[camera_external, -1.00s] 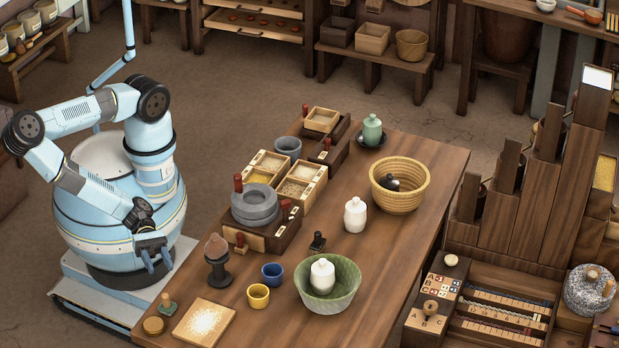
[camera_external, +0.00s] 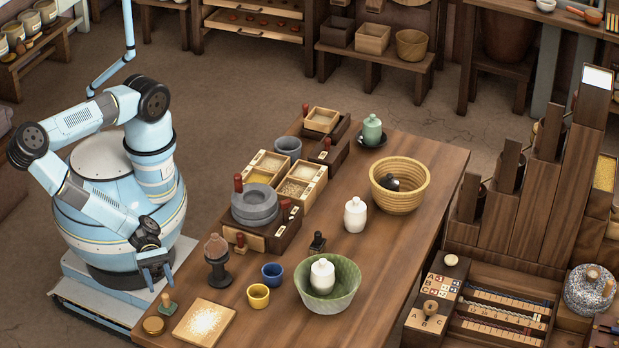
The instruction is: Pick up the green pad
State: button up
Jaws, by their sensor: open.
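A small green pad (camera_external: 168,309) with an upright tan knob stands on the wooden table (camera_external: 398,262) near its front left edge. It sits just behind a square board with pale powder. My gripper (camera_external: 160,283) is open and empty, pointing down. In the picture it is just above and slightly left of the green pad, near the table's left edge. No contact with the pad shows. The gap between them in depth is hard to tell from this view.
A round brass-coloured tin (camera_external: 154,325) and the powdered board (camera_external: 204,322) are close to the pad. A dark stand with a brown top (camera_external: 217,262), a yellow cup (camera_external: 258,295) and a blue cup (camera_external: 272,273) stand to the right. A green bowl (camera_external: 345,300) is farther right.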

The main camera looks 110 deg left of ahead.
aim_at(165, 295)
jog(key=x, duration=0.2)
jog(key=f+x, duration=0.1)
jog(key=x, duration=0.1)
jog(key=shift+w+d, duration=0.45)
jog(key=shift+w, duration=0.05)
grip_shut()
jog(key=shift+r, duration=0.2)
